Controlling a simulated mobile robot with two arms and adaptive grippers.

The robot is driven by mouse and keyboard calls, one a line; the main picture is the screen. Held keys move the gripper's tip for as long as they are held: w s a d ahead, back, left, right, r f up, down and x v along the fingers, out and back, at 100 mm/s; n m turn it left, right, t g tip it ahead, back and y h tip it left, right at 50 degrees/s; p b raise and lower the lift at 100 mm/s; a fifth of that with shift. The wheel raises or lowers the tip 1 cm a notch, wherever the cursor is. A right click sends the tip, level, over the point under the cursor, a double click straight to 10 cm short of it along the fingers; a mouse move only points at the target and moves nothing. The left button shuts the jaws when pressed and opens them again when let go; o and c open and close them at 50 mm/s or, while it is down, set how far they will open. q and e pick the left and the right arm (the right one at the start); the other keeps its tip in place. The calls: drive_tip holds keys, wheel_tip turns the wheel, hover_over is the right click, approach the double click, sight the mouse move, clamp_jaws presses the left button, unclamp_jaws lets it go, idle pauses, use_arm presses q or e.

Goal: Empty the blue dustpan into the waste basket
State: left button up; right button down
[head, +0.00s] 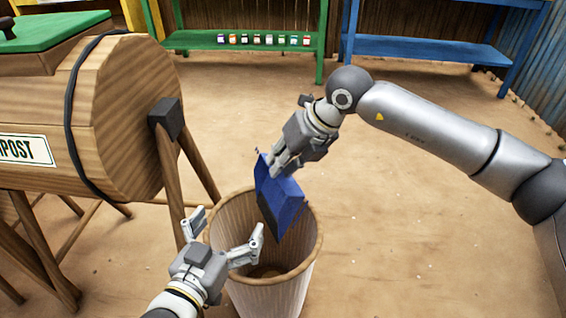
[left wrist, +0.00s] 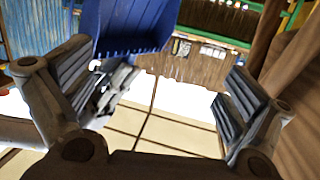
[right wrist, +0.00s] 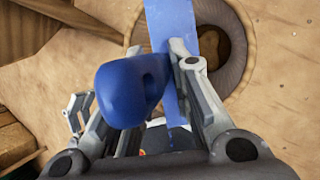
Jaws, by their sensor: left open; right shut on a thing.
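The blue dustpan (head: 283,203) hangs steeply tilted over the mouth of the waste basket (head: 316,243), its lower edge reaching about the rim. My right gripper (head: 278,166) is shut on the dustpan, at its handle; the rounded blue handle (right wrist: 130,92) shows between the fingers in the right wrist view. The inside of the pan is mostly hidden. Some brown matter (head: 268,271) shows low inside the basket. My left gripper (head: 229,230) is open and empty at the basket's near left rim. In the left wrist view the dustpan (left wrist: 135,25) is beyond its fingers.
A wooden compost barrel (head: 125,110) with a green lid stands on legs close at left. A green shelf (head: 240,40) with several small jars and a blue shelf (head: 430,49) stand at the back. The sandy floor (head: 400,240) right of the basket is free.

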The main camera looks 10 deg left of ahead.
wheel_tip(320, 180, up, 2)
drive_tip(key=shift+p, duration=0.3)
wheel_tip(320, 180, down, 3)
drive_tip(key=shift+f+b, duration=0.1)
drive_tip(key=shift+b, duration=1.15)
drive_tip(key=shift+r, duration=0.25)
wheel_tip(320, 180, up, 3)
drive_tip(key=shift+f+p, duration=0.15)
drive_tip(key=shift+p, duration=0.65)
drive_tip(key=shift+f, duration=0.1)
wheel_tip(320, 180, down, 3)
drive_tip(key=shift+r+b, duration=0.1)
drive_tip(key=shift+b, duration=1.1)
use_arm(q)
wheel_tip(320, 180, up, 10)
drive_tip(key=s+d+t+h, duration=0.1)
drive_tip(key=t+h, duration=0.1)
drive_tip(key=t, duration=0.4)
drive_tip(key=shift+d+r, duration=0.1)
